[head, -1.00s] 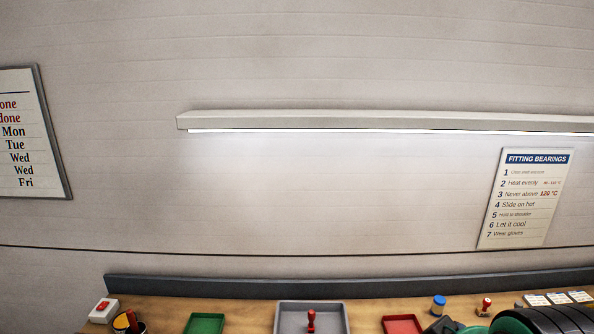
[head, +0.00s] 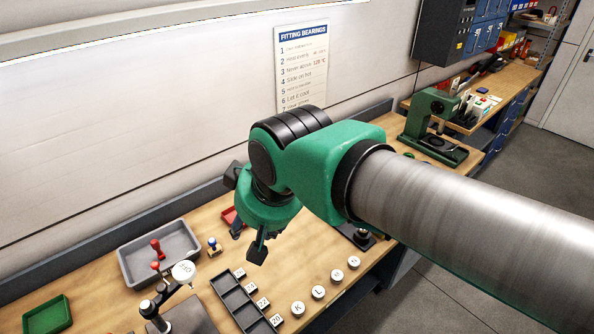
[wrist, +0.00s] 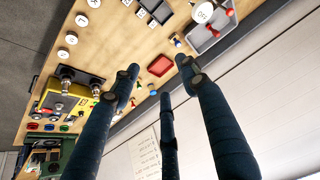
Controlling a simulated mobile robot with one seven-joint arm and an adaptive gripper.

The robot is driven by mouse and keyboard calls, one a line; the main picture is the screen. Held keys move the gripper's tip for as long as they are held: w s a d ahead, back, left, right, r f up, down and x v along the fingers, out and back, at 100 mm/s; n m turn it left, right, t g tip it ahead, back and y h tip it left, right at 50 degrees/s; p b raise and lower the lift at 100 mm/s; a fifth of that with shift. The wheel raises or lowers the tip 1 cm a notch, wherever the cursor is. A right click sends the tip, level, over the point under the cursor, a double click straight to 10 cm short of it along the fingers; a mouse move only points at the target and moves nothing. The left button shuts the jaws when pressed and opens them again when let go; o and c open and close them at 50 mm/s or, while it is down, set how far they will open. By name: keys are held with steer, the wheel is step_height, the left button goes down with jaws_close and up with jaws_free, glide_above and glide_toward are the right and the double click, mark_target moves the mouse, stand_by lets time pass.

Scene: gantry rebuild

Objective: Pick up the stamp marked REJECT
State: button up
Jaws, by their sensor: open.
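No stamp's marking is legible, so I cannot tell which one is REJECT. In the head view a red-handled stamp (head: 157,249) stands in the grey tray (head: 135,273), with another small red knob (head: 155,265) close by. A blue-topped stamp (head: 213,246) stands on the bench right of the tray. My gripper (head: 248,240) is above the bench, right of the blue-topped stamp. In the wrist view my gripper (wrist: 160,72) has its fingers spread and nothing between them. The red tray (wrist: 160,66) shows beyond them; the blue-topped stamp (wrist: 177,41) and a red stamp (wrist: 213,31) lie further off.
A stand with a white disc (head: 184,272) rises in front of the grey tray. A black compartment rack (head: 238,305) and several lettered discs (head: 318,292) lie nearer. A green tray (head: 47,314) is at left. A green press (head: 432,130) stands at far right.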

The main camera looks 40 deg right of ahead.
steer(key=w+d+m+p, duration=0.1)
steer(key=w+d, duration=0.5)
steer(key=w, duration=0.3)
steer(key=w+d+f+m+h+p, duration=0.1)
steer(key=w+d, duration=0.5)
steer(key=w, duration=0.2)
steer(key=w+d+m+p, duration=0.1)
steer(key=w+d, duration=0.5)
steer(key=w, duration=0.3)
steer(key=w+d+f+m+p, duration=0.1)
steer(key=w+d+f, duration=0.3)
steer(key=d+f, duration=0.3)
steer(key=w+d+f+m+g+h+p, duration=0.1)
steer(key=w+d+f, duration=0.4)
steer(key=d, duration=0.6)
steer(key=w+d+f+m+p, duration=0.1)
steer(key=w+d+f, duration=0.3)
steer(key=d+f, duration=0.5)
steer(key=shift+w+d+f+g, duration=0.25)
steer(key=shift+d+f+g, duration=0.05)
steer(key=shift+d+f, duration=0.15)
steer(key=x, duration=0.8)
steer(key=shift+d, duration=0.2)
steer(key=shift+w+f, duration=0.1)
steer(key=shift+f, duration=0.05)
steer(key=shift+x, duration=2.55)
